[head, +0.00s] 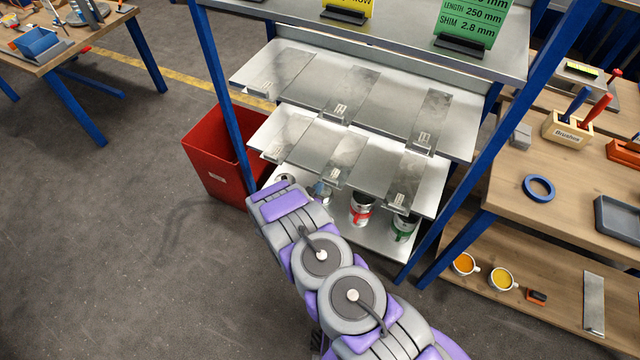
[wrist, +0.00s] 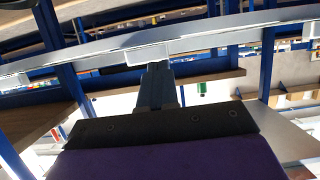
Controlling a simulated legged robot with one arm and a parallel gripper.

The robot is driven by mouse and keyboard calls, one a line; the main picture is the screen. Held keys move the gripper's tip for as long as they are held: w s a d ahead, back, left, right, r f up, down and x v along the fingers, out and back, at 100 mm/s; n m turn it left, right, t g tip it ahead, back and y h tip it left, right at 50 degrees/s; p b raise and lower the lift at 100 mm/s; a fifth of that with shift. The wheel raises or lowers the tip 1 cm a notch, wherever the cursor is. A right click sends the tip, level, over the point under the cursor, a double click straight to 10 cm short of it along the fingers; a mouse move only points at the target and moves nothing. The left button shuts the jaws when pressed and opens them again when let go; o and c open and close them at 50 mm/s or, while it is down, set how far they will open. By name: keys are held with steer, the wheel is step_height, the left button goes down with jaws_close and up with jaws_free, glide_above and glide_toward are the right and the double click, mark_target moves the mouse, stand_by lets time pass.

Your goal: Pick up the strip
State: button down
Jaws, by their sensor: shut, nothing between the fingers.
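Several flat grey metal strips lie on two shelves of the rack in the head view. On the upper one are a left strip (head: 281,70), a middle strip (head: 347,93) and a right strip (head: 431,118). On the lower one are a left strip (head: 289,134), a middle strip (head: 345,158) and a right strip (head: 405,183). Small tags sit near their front ends. My gripper (wrist: 158,70) is shut and empty in the wrist view, its tip close to a pale shelf edge (wrist: 205,42); contact cannot be told. In the head view my arm reaches the rack's lower left front.
A red bin (head: 213,155) stands left of the rack, by a blue post (head: 225,95). Cans, including a red-banded one (head: 361,209), stand on the bottom shelf. A wooden bench (head: 535,215) is at right, with another metal strip (head: 594,303) low down. Left floor is clear.

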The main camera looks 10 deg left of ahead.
steer(key=s+f+p+v, duration=0.1)
steer(key=f+p+v, duration=0.1)
steer(key=v, duration=0.9)
steer(key=w+d+f+t+b, duration=0.2)
steer(key=w+d, duration=0.3)
steer(key=w, duration=0.8)
steer(key=shift+f+h+b, duration=0.2)
steer(key=shift+h+b, duration=0.2)
steer(key=shift+b, duration=0.45)
